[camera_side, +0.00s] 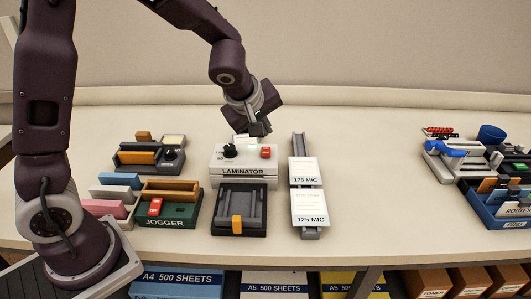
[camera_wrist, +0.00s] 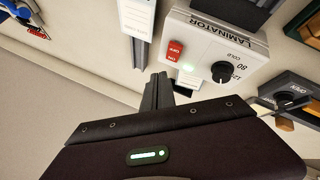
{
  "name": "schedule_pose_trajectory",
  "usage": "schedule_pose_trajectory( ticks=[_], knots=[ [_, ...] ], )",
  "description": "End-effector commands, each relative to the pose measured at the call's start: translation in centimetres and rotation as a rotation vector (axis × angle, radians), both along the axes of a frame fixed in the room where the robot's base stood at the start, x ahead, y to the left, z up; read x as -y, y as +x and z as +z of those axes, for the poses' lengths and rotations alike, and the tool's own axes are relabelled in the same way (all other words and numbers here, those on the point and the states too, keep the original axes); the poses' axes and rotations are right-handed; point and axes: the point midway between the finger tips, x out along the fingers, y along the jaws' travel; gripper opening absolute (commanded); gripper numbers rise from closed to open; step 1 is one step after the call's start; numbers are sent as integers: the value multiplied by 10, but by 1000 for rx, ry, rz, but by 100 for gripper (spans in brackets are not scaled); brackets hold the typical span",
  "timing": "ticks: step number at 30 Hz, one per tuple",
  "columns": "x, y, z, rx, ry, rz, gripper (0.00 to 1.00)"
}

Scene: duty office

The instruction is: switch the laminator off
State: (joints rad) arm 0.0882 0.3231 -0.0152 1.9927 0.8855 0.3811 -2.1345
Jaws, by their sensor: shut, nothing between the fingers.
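The laminator (camera_side: 230,165) is a pale grey box near the middle of the table. On its top are a red rocker switch (camera_side: 266,152) and a black dial (camera_side: 229,151). I cannot tell which side is pressed down. The dial (camera_wrist: 222,72) has marks including COLD and 80. My gripper (camera_side: 259,131) is shut and empty, above and behind the laminator. In the wrist view its fingers (camera_wrist: 158,82) are apart from the switch.
A dark tray (camera_side: 218,230) with an orange slider stands in front of the laminator. To its right is a rail with pouch stacks marked 175 MIC (camera_side: 305,179) and 125 MIC (camera_side: 309,218). The green jogger (camera_side: 180,223), with its own red switch, stands left. Bare table lies farther right.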

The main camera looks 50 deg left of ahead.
Motion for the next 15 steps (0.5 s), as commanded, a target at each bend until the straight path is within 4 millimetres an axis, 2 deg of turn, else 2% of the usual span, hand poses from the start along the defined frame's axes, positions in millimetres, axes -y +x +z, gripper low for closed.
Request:
schedule_pose_trajectory(
  ticks=[6, 15],
  knots=[
    [3, -3, -23, -2, 2, -2, 0],
    [4, -4, -30, 0, 0, 0, 0]
  ],
)
